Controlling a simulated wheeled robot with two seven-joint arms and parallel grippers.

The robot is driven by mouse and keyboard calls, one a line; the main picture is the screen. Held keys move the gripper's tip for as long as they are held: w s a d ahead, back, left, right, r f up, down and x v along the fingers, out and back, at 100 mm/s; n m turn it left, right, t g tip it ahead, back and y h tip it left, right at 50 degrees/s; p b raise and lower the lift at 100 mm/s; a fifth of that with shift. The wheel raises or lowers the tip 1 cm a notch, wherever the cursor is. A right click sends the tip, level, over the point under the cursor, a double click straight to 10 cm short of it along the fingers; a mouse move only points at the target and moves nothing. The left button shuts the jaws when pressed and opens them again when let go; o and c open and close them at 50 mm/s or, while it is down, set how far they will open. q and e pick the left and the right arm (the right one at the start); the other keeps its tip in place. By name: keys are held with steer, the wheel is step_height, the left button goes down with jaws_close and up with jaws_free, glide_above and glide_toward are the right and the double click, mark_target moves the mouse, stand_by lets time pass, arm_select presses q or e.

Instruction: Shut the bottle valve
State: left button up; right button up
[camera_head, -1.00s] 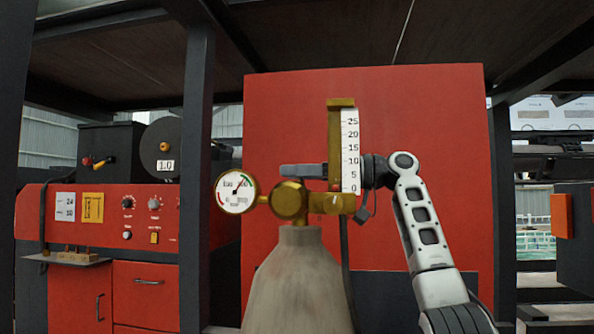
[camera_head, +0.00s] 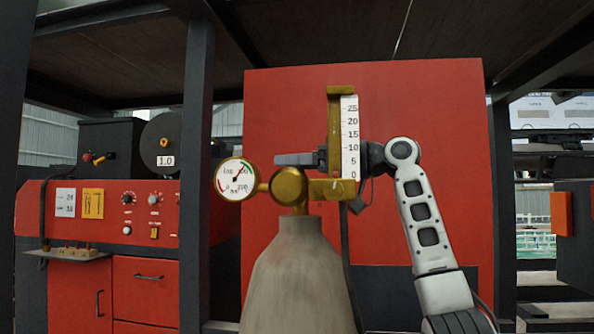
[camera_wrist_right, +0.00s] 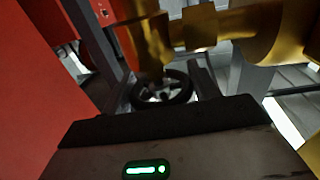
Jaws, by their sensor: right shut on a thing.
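The grey gas bottle (camera_head: 298,275) stands upright in the lower middle of the head view. A brass regulator (camera_head: 289,187) sits above its neck, with a round white gauge (camera_head: 236,187) on the left and an upright flow scale (camera_head: 350,135) on the right. My right gripper (camera_head: 296,159) reaches in from the right behind the scale and is partly hidden by it. In the wrist view a dark round handwheel with pale spokes (camera_wrist_right: 163,92) lies between the fingers of my right gripper (camera_wrist_right: 170,90), which is shut on it. The wheel is hidden in the head view. My left gripper does not show.
A red panel (camera_head: 430,110) stands behind the bottle. A red control cabinet (camera_head: 145,210) with knobs is at the left, behind a dark post (camera_head: 196,170). A dark hose (camera_head: 347,250) hangs beside the bottle. Brass parts (camera_wrist_right: 200,28) lie close in the wrist view.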

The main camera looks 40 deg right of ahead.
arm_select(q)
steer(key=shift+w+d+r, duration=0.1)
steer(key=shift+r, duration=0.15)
arm_select(e)
steer(key=o, duration=1)
steer(key=shift+c, duration=0.2)
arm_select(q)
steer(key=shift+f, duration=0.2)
arm_select(e)
steer(key=shift+s+d, duration=0.3)
steer(key=shift+s, duration=0.1)
arm_select(q)
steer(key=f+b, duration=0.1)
steer(key=b, duration=0.2)
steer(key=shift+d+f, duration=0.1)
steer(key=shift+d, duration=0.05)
arm_select(e)
steer(key=v, duration=1.5)
steer(key=shift+a, duration=0.2)
steer(key=shift+s+r, duration=0.1)
